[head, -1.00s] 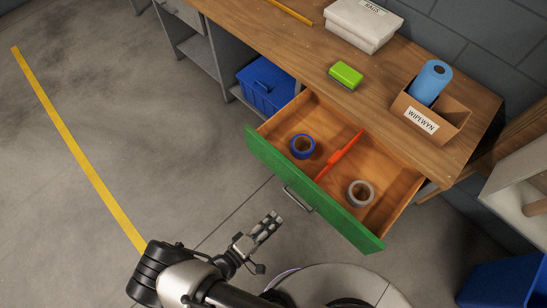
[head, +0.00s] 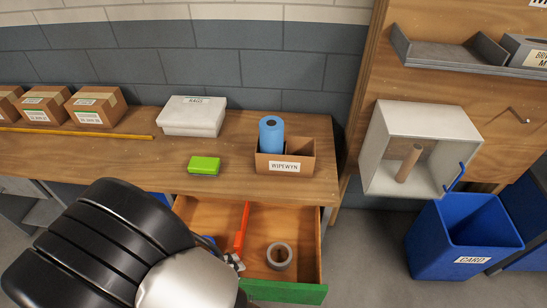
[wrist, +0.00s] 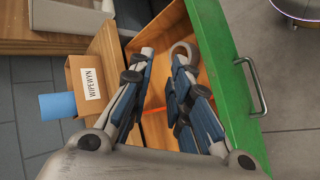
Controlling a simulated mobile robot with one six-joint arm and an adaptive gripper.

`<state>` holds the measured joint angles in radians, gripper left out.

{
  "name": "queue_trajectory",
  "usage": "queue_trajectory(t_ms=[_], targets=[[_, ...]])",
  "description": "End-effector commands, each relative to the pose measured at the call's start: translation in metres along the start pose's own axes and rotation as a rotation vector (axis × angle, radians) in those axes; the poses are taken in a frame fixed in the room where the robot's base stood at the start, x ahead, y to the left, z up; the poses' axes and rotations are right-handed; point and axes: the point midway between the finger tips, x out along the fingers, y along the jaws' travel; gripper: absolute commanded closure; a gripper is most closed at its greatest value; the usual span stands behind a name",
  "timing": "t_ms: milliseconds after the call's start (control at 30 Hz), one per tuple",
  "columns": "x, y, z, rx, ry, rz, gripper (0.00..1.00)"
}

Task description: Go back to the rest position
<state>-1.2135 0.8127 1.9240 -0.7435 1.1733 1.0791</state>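My gripper (wrist: 164,62) is open and empty in the wrist view, its fingers apart above the open drawer. In the head view my large black and silver arm link hides most of it; only a small part shows over the drawer. The wooden drawer (head: 306,235) with a green front (head: 285,291) stands pulled out. An orange-red tool (head: 242,228) and a grey tape roll (head: 279,256) lie in it. The blue tape roll is mostly hidden behind my arm.
On the bench are a green sponge (head: 204,165), a cardboard box labelled WIPEWYN (head: 284,165) holding a blue roll (head: 271,134), a white box (head: 192,118) and several brown cartons. At right are an open white cabinet (head: 376,150) and a blue bin (head: 463,240).

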Motion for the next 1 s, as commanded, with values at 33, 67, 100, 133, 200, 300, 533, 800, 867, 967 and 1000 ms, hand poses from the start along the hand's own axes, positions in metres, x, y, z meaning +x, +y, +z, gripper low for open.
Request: queue_trajectory(t_ms=[33,67,100,133,200,300,533,800,867,967,1000], targets=[[0.0,0.03,0.003,0.044,-0.042,-0.062,0.82],[0.001,0.044,0.006,0.062,-0.064,-0.098,0.82],[0.002,0.064,0.011,0.087,-0.092,-0.145,0.82],[0.002,0.078,0.016,0.106,-0.11,-0.18,0.82],[0.004,0.108,0.028,0.153,-0.142,-0.263,0.82],[0.007,0.149,0.05,0.228,-0.17,-0.377,0.82],[0.01,0.22,0.112,0.422,-0.147,-0.603,0.82],[0.004,0.265,0.183,0.672,0.008,-0.744,0.82],[0.002,0.27,0.194,0.719,0.05,-0.753,0.82],[-0.001,0.275,0.209,0.777,0.108,-0.752,0.82],[-0.002,0.276,0.213,0.796,0.127,-0.751,0.82]])
